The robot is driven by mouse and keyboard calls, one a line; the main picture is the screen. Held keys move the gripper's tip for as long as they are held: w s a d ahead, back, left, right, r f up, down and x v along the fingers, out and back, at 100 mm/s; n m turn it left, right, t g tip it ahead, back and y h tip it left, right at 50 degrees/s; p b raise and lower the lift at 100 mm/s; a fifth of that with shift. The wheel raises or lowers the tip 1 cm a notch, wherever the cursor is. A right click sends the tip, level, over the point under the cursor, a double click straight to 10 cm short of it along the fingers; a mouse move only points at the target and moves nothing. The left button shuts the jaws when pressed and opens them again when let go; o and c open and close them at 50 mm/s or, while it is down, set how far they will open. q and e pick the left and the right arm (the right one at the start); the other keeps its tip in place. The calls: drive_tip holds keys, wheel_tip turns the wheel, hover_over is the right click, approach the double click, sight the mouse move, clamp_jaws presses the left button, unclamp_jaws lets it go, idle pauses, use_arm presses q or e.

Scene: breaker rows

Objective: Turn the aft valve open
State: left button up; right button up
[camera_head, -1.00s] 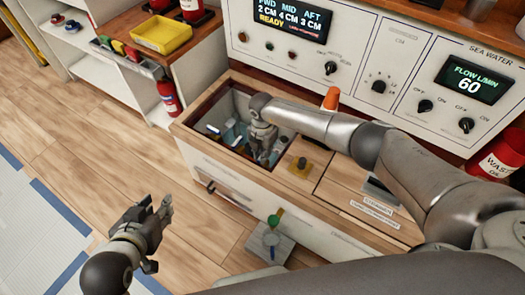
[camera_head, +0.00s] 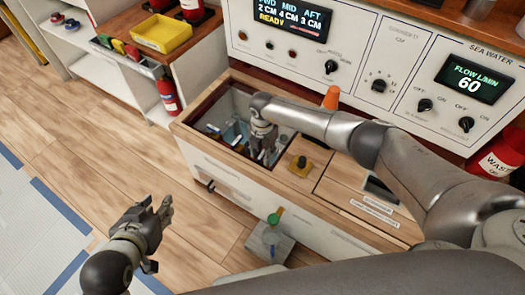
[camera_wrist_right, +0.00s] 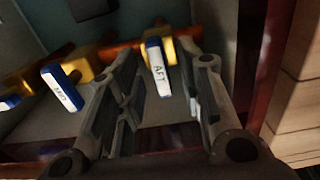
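The aft valve's lever (camera_wrist_right: 159,72) is a white bar with blue edges marked AFT, on a yellow valve body. In the right wrist view it stands between the spread fingers of my right gripper (camera_wrist_right: 169,63), with gaps on both sides and no clear contact. A similar lever marked MID (camera_wrist_right: 61,88) is to its left, outside the fingers. In the head view my right gripper (camera_head: 263,148) reaches down into the open bilge box (camera_head: 185,122), and its fingertips are hard to make out. My left gripper (camera_head: 158,210) is open and empty above the floor.
A third lever (camera_wrist_right: 9,103) is at the wrist view's left edge. The box's walls surround my right gripper closely.

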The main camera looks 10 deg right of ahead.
sight(263, 154)
wheel_tip(263, 154, up, 12)
idle(0.5)
drive_tip(key=shift+f, duration=0.1)
